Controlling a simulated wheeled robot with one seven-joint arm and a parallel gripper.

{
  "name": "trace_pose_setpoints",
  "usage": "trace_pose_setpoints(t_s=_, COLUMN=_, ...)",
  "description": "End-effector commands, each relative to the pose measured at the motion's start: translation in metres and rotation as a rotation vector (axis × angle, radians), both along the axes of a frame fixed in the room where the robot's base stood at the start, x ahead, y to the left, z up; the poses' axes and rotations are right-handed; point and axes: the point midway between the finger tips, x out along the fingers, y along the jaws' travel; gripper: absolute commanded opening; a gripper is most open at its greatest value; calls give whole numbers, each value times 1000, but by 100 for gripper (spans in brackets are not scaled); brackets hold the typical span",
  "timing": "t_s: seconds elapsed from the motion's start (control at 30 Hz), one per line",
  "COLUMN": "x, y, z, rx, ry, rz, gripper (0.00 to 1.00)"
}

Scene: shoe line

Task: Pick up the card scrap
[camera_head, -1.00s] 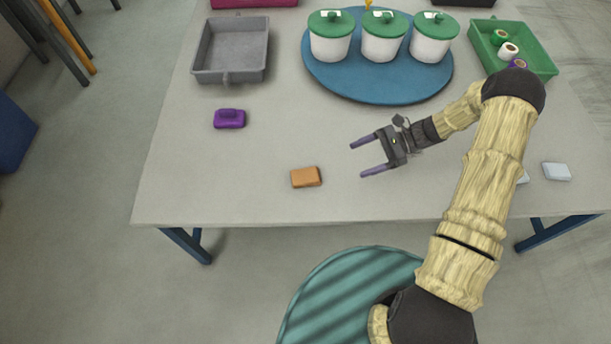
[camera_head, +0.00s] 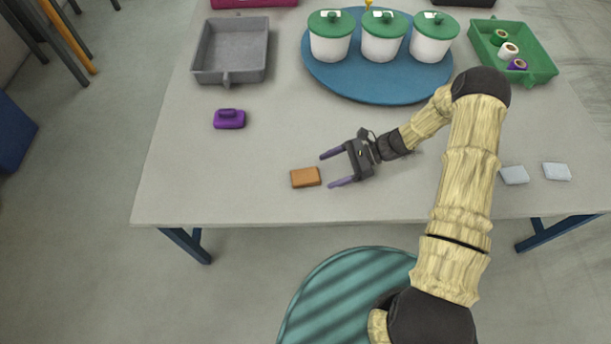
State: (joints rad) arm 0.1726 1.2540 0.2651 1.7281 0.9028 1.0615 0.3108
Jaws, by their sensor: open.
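A small orange-brown rectangular piece (camera_head: 305,177), the likeliest card scrap by its colour, lies flat on the table near the front edge. Two pale grey-blue flat pieces, one on the left (camera_head: 514,175) and one on the right (camera_head: 557,171), lie at the right of the table; I cannot tell what they are. My gripper (camera_head: 326,170) is open and empty. Its two purple-grey fingers point left toward the orange-brown piece, just right of it and apart from it. Its height above the table is hard to tell.
A purple object with a handle (camera_head: 229,119) lies at the left, below a grey tray (camera_head: 203,76). A blue round mat (camera_head: 331,84) bears three white pots with green lids (camera_head: 383,47). A green tray (camera_head: 541,72) holds spools. The table (camera_head: 250,205) around the orange-brown piece is clear.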

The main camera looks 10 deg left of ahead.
Motion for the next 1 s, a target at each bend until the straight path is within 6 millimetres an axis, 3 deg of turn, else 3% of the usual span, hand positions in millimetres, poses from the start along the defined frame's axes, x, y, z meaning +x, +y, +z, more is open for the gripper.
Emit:
trace_pose_setpoints(t_s=0.3, x=-12, y=40, z=-14, rx=1, ry=2, rz=3, gripper=78)
trace_pose_setpoints(t_s=0.87, x=-12, y=42, z=-15, rx=1, ry=1, rz=1, gripper=78)
trace_pose_setpoints(t_s=1.0, x=-12, y=42, z=-15, rx=1, ry=1, rz=1, gripper=55)
